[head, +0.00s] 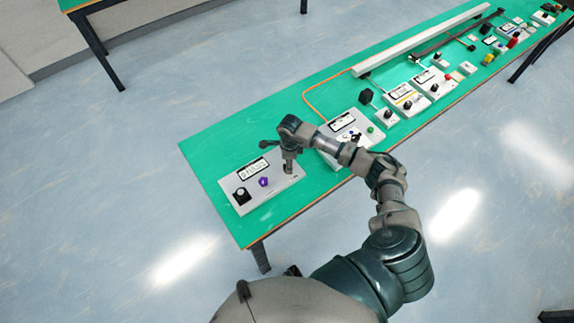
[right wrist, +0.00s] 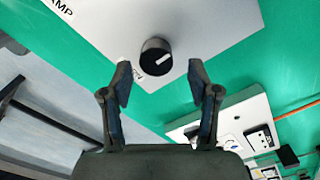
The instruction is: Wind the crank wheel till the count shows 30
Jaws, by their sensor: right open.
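The nearest white box (head: 223,184) lies at the near left end of the green bench. It has a display (head: 253,168) whose digits are too small to read, a black knob (head: 242,195) and a purple knob (head: 263,181). My right gripper (head: 288,168) points down over the right end of this box. In the right wrist view my right gripper (right wrist: 160,67) is open and empty. A round black knob (right wrist: 156,57) with a white mark shows between and beyond its fingertips. I cannot tell which part is the crank wheel. My left gripper is out of view.
A second white box (head: 345,122) with a display stands to the right, close to my right forearm. More small devices and a long white rail (head: 420,41) run along the bench (head: 205,147). The bench's left end is bare.

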